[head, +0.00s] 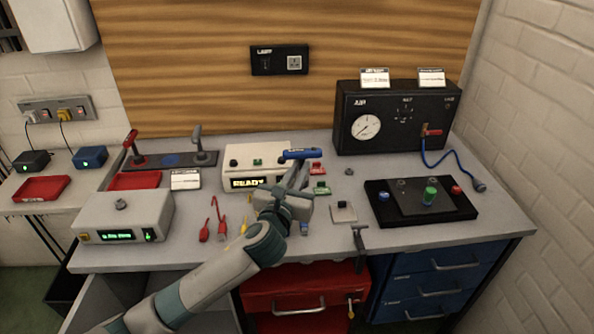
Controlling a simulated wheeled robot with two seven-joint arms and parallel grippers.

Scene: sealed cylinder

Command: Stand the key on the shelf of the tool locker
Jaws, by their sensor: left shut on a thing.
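My left gripper (297,180) is over the middle of the bench, its fingers pointing away from me. It is shut on what looks like the key (300,153), with a blue bar across its top. The key's lower part is hidden by the fingers and hand. The key looks raised above the bench, in front of the right end of the white READY box. I cannot tell for sure which thing is the tool locker; a pale cabinet (50,22) hangs at the upper left, its inside not showing. My right gripper is not in view.
The bench holds a black gauge box (393,119), a black panel with knobs (420,202), the READY box (250,181) and a grey box with a green display (124,220). A dark T-shaped piece (360,240) is at the front edge. Red (305,290) and blue (430,285) drawers are below.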

